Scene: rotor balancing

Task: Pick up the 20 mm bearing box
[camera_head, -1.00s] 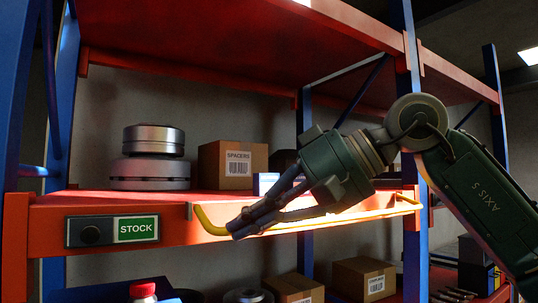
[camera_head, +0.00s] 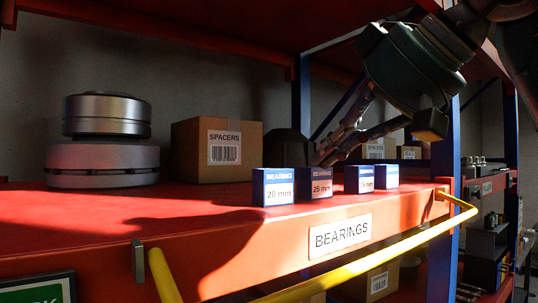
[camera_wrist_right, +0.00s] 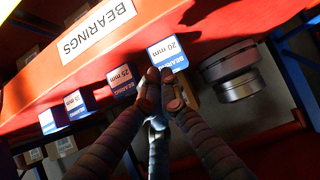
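The 20 mm bearing box (camera_head: 273,188) is a small blue and white box near the shelf's front edge, leftmost of a row of bearing boxes in the head view. In the right wrist view it (camera_wrist_right: 167,54) stands just beyond my right fingertips. My right gripper (camera_head: 326,154) reaches in from the upper right, its fingers pointing down and left, their tips partly hidden behind the 25 mm box (camera_head: 316,184). In the right wrist view the gripper (camera_wrist_right: 160,78) has its fingers slightly apart and nothing visible between them. My left gripper is not in view.
Two more bearing boxes (camera_head: 386,177) stand to the right. A brown SPACERS box (camera_head: 190,150) and stacked metal cylinders (camera_head: 105,115) are behind and left. A yellow rail (camera_head: 400,247) runs before the red shelf (camera_head: 110,232). The front left shelf surface is clear.

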